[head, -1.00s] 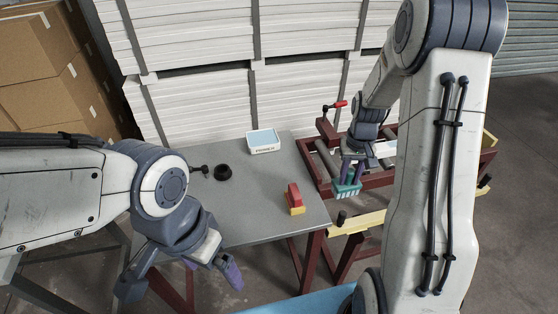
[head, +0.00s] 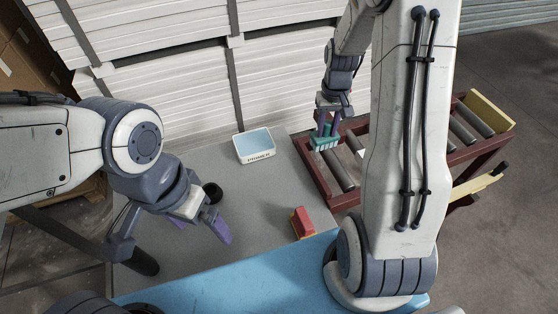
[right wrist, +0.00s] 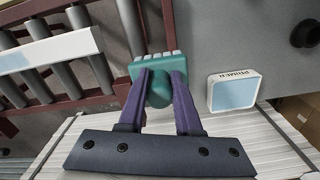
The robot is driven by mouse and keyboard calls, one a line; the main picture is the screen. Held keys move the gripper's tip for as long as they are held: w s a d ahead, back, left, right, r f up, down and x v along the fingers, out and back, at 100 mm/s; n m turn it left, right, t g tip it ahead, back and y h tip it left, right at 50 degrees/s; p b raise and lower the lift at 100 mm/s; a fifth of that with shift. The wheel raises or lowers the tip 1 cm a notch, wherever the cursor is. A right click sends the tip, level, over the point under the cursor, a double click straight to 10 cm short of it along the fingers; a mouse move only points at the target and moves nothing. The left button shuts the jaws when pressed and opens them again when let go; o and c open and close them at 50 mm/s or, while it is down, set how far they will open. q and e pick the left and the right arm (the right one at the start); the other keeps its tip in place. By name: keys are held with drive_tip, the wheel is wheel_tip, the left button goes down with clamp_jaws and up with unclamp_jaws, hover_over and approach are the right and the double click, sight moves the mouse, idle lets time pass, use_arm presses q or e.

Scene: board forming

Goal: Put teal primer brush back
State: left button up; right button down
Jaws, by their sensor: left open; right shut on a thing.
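The teal primer brush (head: 324,143) is held in my right gripper (head: 328,126), above the left end of the roller conveyor near the table edge. In the right wrist view the brush (right wrist: 157,68) sits between the two purple fingers (right wrist: 161,95), its pale bristles pointing away from the gripper. The primer tray (head: 255,145), white with a pale blue inside and a PRIMER label, lies on the grey table. It also shows to the right of the brush in the right wrist view (right wrist: 233,92). My left gripper (head: 203,232) is open and empty over the table's left part.
A red and yellow block (head: 302,222) stands on the grey table (head: 262,192). A dark round object (head: 212,192) is near my left gripper. The dark red roller conveyor (head: 462,152) lies to the right, a white board stack (head: 280,75) behind. The table between tray and block is clear.

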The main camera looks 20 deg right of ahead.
drive_tip(key=shift+w+a+f, duration=0.15)
drive_tip(key=shift+w+a, duration=0.1)
drive_tip(key=shift+a, duration=0.1)
drive_tip(key=a+f+p, duration=0.1)
drive_tip(key=a+f, duration=0.2)
drive_tip(key=a+f+p, duration=0.1)
drive_tip(key=a+f, duration=0.2)
drive_tip(key=a, duration=0.1)
drive_tip(key=a+f+p, duration=0.2)
drive_tip(key=a+f, duration=0.1)
drive_tip(key=a, duration=0.1)
drive_tip(key=shift+a+f, duration=0.1)
drive_tip(key=shift+f, duration=0.7)
drive_tip(key=shift+f, duration=0.1)
drive_tip(key=c, duration=1)
unclamp_jaws()
drive_tip(key=shift+f, duration=0.1)
drive_tip(key=o, duration=0.4)
